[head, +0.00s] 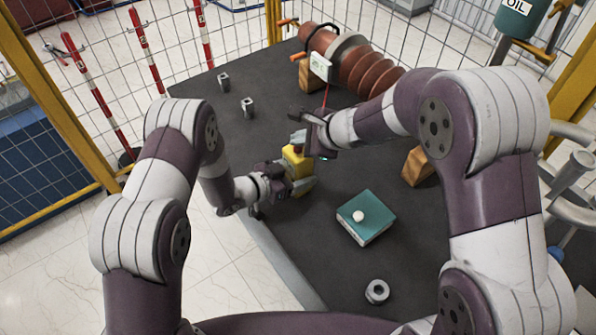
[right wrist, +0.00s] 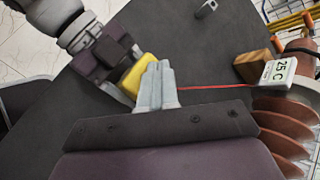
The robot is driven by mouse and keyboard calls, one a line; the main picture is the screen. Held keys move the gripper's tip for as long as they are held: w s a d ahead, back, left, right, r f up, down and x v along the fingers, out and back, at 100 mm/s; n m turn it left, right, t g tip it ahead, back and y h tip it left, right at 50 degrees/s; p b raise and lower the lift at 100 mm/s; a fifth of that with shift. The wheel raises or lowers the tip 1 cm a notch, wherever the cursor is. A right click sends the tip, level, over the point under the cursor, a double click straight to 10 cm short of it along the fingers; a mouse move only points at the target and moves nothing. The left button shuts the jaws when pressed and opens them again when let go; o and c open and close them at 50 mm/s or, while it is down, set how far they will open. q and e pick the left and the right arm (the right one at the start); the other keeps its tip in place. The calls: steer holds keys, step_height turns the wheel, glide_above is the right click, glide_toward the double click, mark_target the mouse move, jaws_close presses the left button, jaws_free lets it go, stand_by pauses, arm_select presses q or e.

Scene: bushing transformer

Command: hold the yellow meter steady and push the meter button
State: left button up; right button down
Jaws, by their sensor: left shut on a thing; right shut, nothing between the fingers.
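The yellow meter (head: 296,161) stands over the dark table's near left part. My left gripper (head: 302,184) is shut on the meter from the left. My right gripper (head: 299,138) is shut and empty, its fingertips close above the meter's top. In the right wrist view, the shut fingers (right wrist: 157,85) overlap the right edge of the yellow meter (right wrist: 137,75). The meter's button is hidden, and I cannot tell whether the fingertips touch it. A red line runs right from behind the fingers to a white display tag (right wrist: 276,74), also visible in the head view (head: 320,66).
A brown ribbed bushing (head: 365,70) lies on wooden blocks at the back of the table. A teal box with a white knob (head: 365,217) and a metal nut (head: 377,291) sit nearer. Two small metal parts (head: 248,107) stand at the back left. Wire fencing surrounds the table.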

mark_target(301, 150)
steer(key=shift+r, duration=3.05)
arm_select(q)
steer(key=o, duration=1.4)
steer(key=shift+c, duration=0.2)
